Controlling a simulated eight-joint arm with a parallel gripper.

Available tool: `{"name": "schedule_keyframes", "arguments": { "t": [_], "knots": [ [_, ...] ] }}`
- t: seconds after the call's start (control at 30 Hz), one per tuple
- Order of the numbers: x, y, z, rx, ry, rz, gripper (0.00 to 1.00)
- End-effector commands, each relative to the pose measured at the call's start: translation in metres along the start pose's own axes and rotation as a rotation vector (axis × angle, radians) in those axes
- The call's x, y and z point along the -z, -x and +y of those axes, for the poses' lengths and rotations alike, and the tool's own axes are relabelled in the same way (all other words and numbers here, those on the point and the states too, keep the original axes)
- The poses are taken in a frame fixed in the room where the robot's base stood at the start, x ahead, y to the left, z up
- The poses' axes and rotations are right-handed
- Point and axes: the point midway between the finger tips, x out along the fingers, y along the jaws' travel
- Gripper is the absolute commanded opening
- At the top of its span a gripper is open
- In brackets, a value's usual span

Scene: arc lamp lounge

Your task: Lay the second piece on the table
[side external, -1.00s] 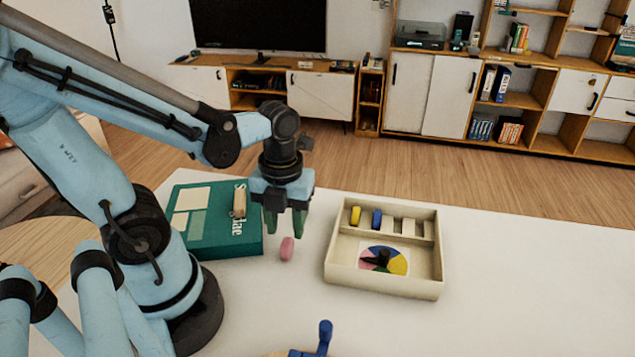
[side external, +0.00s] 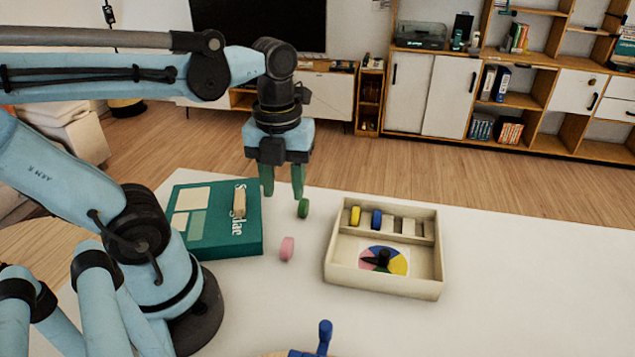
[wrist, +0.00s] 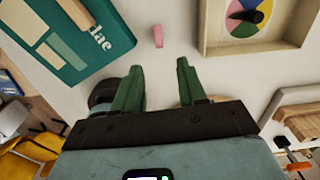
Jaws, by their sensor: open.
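A pink piece (side external: 287,248) stands on the white table between the teal game box and the tray; it also shows in the wrist view (wrist: 158,36). A green piece (side external: 303,208) stands on the table behind it, just right of my fingertips in the side view; I cannot make it out in the wrist view. My gripper (side external: 283,192) is open and empty, pointing down above the table with its green fingers apart. The cream tray (side external: 385,285) holds a yellow piece (side external: 355,215) and a blue piece (side external: 376,219) in its back row of compartments, and a colored spinner (side external: 384,260) in front.
The teal game box (side external: 222,245) lies left of the pieces with a small wooden block (side external: 239,201) on it. A blue object (side external: 323,338) is at the front edge of view. The table (side external: 540,280) right of the tray is clear.

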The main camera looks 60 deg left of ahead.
Motion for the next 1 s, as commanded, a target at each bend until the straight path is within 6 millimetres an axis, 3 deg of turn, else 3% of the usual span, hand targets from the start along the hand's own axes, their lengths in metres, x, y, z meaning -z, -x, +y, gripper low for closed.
{"name": "schedule_keyframes", "arguments": {
  "t": [0.17, 0.53, 0.8, 1.0],
  "knots": [
    [-0.004, -0.005, -0.008, 0.064, 0.298, -0.049, 0.41],
    [-0.018, -0.012, -0.035, 0.340, 1.193, -0.056, 0.41],
    [-0.026, -0.011, -0.052, 0.563, 1.810, 0.106, 0.41],
    [-0.029, -0.009, -0.061, 0.667, 2.115, 0.256, 0.41]
  ]
}}
